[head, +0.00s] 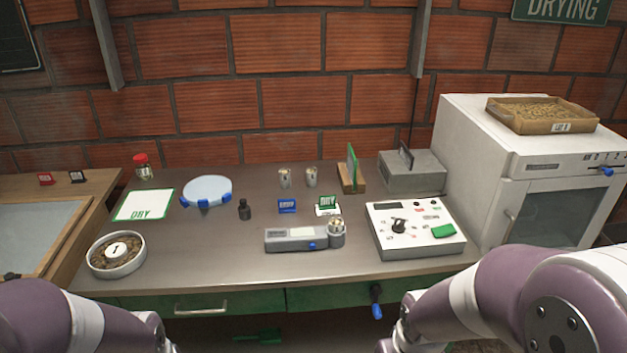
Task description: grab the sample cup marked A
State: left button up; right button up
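Two small metal cups stand side by side at the back middle of the bench, a left cup (284,178) and a right cup (311,177). Both look upright. Any letter on them is too small to read, so I cannot tell which is marked A. A third cup (336,236) with pale contents sits at the right end of a grey handheld device (293,240). My arms come in at the lower left and lower right corners, in front of the bench. Both grippers are below the picture and out of sight.
A white control box (416,230) is on the right, beside a white oven (530,170).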

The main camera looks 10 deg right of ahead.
aim_at(336, 223)
jog(key=i+l+z, duration=0.25)
jog(key=i+l, duration=0.4)
jog(key=i+l+z, duration=0.2)
jog(key=i+l, duration=0.3)
jog(key=i, duration=0.25)
